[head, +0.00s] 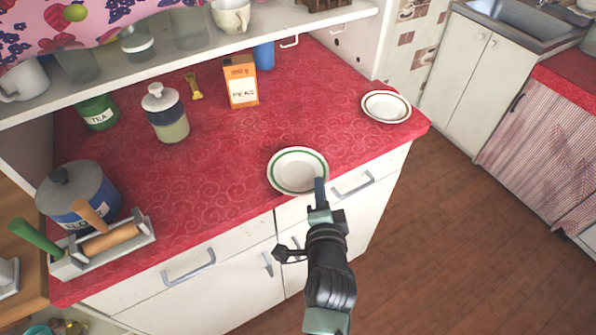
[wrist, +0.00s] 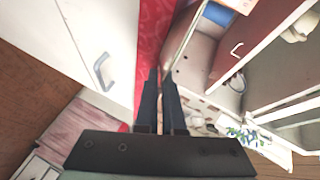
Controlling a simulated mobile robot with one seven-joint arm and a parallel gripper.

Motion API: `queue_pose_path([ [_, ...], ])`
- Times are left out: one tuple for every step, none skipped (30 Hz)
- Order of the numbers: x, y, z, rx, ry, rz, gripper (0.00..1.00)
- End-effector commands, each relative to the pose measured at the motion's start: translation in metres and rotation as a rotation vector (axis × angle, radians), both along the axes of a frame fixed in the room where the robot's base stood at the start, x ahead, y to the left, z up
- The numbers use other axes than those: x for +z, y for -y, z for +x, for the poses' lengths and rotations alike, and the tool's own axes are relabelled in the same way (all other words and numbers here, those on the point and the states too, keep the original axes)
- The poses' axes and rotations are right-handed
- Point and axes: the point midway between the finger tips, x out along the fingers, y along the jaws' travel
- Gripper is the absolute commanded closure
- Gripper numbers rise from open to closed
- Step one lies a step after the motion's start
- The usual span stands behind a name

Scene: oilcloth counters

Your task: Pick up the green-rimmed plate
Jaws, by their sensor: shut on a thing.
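The green-rimmed plate (head: 297,171) is white with a green band and shows near the front edge of the red counter, in the middle of the head view. My gripper (head: 320,187) is at the plate's right front rim and is shut on it. The gripper's dark fingers partly hide that rim. In the wrist view my gripper's fingers (wrist: 161,78) point toward the counter, close together. The plate is hard to make out there. I cannot tell whether the plate touches the counter or is slightly above it.
A second plate with a dark rim (head: 386,107) lies at the counter's right corner. A shelf (head: 190,62) overhangs the back.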

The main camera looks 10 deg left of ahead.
Motion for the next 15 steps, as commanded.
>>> queue_pose_path([
  [0.0007, 0.0001, 0.0002, -0.001, 0.001, 0.000, 1.00],
  [0.0007, 0.0000, 0.0002, 0.000, 0.002, 0.000, 1.00],
  [0.0007, 0.0000, 0.0002, 0.000, 0.002, 0.000, 1.00],
  [0.0007, 0.0001, 0.0002, 0.000, 0.002, 0.000, 1.00],
  [0.0007, 0.0001, 0.0002, 0.000, 0.002, 0.000, 1.00],
  [0.0008, 0.0000, 0.0002, 0.000, 0.002, 0.000, 1.00],
  [0.0008, 0.0000, 0.0002, 0.000, 0.002, 0.000, 1.00],
  [0.0018, 0.0001, 0.0005, -0.001, 0.004, 0.001, 1.00],
  [0.0018, 0.0001, 0.0005, -0.001, 0.004, 0.001, 1.00],
  [0.0018, 0.0001, 0.0005, -0.001, 0.004, 0.001, 1.00],
  [0.0017, 0.0000, 0.0005, -0.001, 0.004, 0.001, 1.00],
  [0.0016, 0.0001, 0.0005, -0.001, 0.004, 0.001, 1.00],
  [0.0018, 0.0001, 0.0005, 0.000, 0.004, 0.000, 1.00],
  [0.0025, 0.0000, 0.0005, 0.000, 0.004, 0.000, 1.00],
  [0.0043, 0.0000, 0.0006, 0.000, 0.004, 0.000, 1.00],
])
